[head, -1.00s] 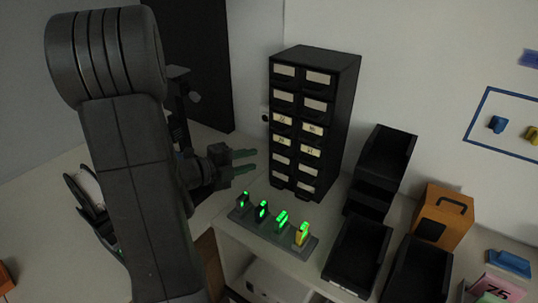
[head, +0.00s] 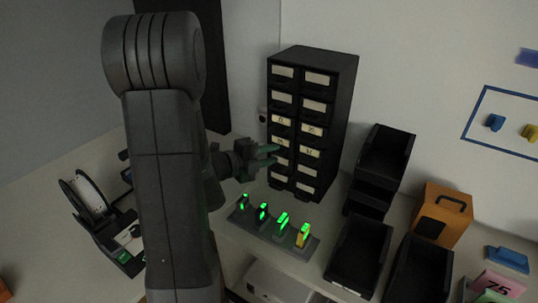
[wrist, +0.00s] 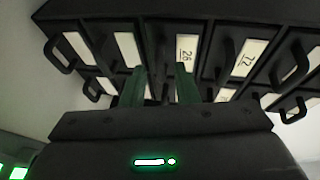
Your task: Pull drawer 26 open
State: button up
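The dark drawer cabinet (head: 338,115) stands upright on the counter, with two columns of labelled drawers, all looking shut. In the wrist view the label of drawer 26 (wrist: 186,50) shows sideways just ahead of my fingers. My gripper (head: 271,155) is in front of the left column, around the middle rows. In the wrist view its two green fingers (wrist: 160,80) are apart, one on either side of the handle area. I cannot tell whether they touch the handle.
A grey rack (head: 272,235) with several green-lit items lies below my gripper. Black bins (head: 358,250) and an orange box (head: 444,215) stand to the right. Neighbouring handles (wrist: 294,66) stick out near my fingers. A spool holder (head: 95,210) is at the left.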

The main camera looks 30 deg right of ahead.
grip_shut()
jog(key=s+a+p, duration=0.2)
jog(key=s+a, duration=0.2)
jog(key=a, duration=0.5)
jog(key=shift+s, duration=0.35)
jog(key=shift+o, duration=0.9)
grip_release()
jog(key=s+a+r, duration=0.1)
jog(key=a+r, duration=0.1)
jog(key=a, duration=1.1)
jog(key=shift+a+r, duration=0.2)
jog(key=shift+a, duration=0.05)
jog(key=shift+d, duration=0.1)
jog(key=d+f, duration=0.2)
jog(key=d, duration=0.9)
jog(key=shift+w+d, duration=0.25)
jog(key=shift+w, duration=0.2)
